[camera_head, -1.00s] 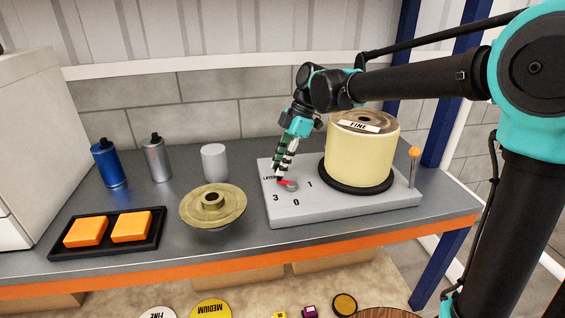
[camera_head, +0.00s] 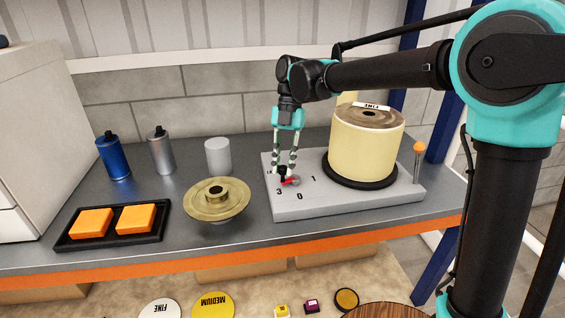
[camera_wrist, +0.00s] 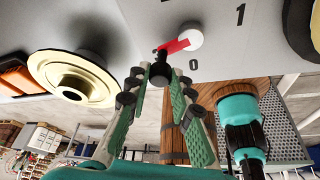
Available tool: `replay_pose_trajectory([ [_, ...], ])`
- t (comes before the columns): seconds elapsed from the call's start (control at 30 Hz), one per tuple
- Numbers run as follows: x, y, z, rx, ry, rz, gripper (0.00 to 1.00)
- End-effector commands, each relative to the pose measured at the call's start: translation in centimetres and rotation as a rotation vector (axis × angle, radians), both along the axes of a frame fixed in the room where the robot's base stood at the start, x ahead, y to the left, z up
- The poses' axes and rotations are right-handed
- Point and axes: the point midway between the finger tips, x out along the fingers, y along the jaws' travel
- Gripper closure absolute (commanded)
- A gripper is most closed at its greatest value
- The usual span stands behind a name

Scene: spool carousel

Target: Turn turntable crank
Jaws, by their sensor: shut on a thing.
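The grey turntable base (camera_head: 340,203) stands on the bench with printed numbers 3, 0 and 1 around a small crank. The crank has a red arm (camera_head: 291,181), also in the wrist view (camera_wrist: 175,45), a pale round hub (camera_wrist: 190,37) and a black knob (camera_wrist: 159,73). My gripper (camera_head: 284,170) points down from above, its fingertips shut around the knob; they also show in the wrist view (camera_wrist: 158,80). A large cream spool (camera_head: 366,142) with a brown top and a FINE label sits on the black turntable disc (camera_head: 360,180) to the right.
An orange-tipped post (camera_head: 419,150) rises at the base's right end. A brass flanged hub (camera_head: 217,202), a white cylinder (camera_head: 218,156), a blue bottle (camera_head: 114,158), a silver bottle (camera_head: 161,153) and a black tray (camera_head: 70,243) with orange blocks stand to the left.

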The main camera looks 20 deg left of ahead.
Motion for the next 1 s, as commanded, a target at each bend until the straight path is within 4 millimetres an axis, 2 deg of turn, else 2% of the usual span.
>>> replay_pose_trajectory([
  [0.4, -0.31, -0.59, 0.04, -0.003, -0.001, 0.182, 1.00],
  [0.93, -0.27, -0.66, 0.05, -0.002, -0.003, 0.206, 1.00],
  [0.97, -0.27, -0.65, 0.06, -0.002, -0.003, 0.205, 0.77],
  [1.0, -0.27, -0.65, 0.06, -0.002, -0.003, 0.205, 0.72],
])
